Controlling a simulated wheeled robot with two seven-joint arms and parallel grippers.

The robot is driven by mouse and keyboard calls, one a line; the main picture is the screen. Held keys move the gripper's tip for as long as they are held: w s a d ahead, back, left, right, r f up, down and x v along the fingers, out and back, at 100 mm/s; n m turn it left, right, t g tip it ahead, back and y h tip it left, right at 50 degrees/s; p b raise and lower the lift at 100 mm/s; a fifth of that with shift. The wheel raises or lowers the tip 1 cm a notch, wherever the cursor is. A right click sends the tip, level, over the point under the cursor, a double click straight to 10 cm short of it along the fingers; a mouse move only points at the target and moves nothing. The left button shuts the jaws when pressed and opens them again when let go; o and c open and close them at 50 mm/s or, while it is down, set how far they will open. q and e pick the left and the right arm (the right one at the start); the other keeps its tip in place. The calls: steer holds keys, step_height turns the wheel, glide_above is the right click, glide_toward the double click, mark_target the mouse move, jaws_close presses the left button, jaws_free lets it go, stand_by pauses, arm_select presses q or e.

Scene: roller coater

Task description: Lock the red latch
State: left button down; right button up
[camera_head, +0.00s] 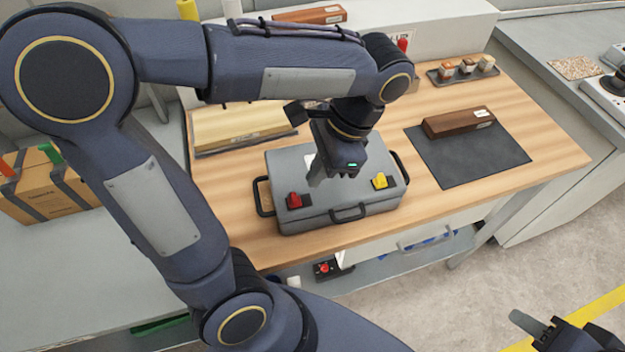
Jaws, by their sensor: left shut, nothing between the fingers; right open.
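A grey case (318,215) with black handles lies closed on the wooden table. The red latch (294,200) sits on a dark plate at the left of the case's top, near its front edge. A yellow latch (380,181) sits on a similar plate at the right. My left gripper (316,180) is shut and empty over the middle of the case, between the latches and apart from the red one. Whether its tips touch the lid I cannot tell. My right gripper (526,322) is low at the bottom right, open, away from the table and partly cut off.
A dark mat (470,163) with a brown block (458,122) lies right of the case. A tray (462,76) with small items stands behind it. A light board (240,128) lies behind the case at left. Bare wood (228,212) shows left of the case.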

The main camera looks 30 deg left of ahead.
arm_select(q)
steer(key=shift+v, duration=1.7)
steer(key=shift+f, duration=0.1)
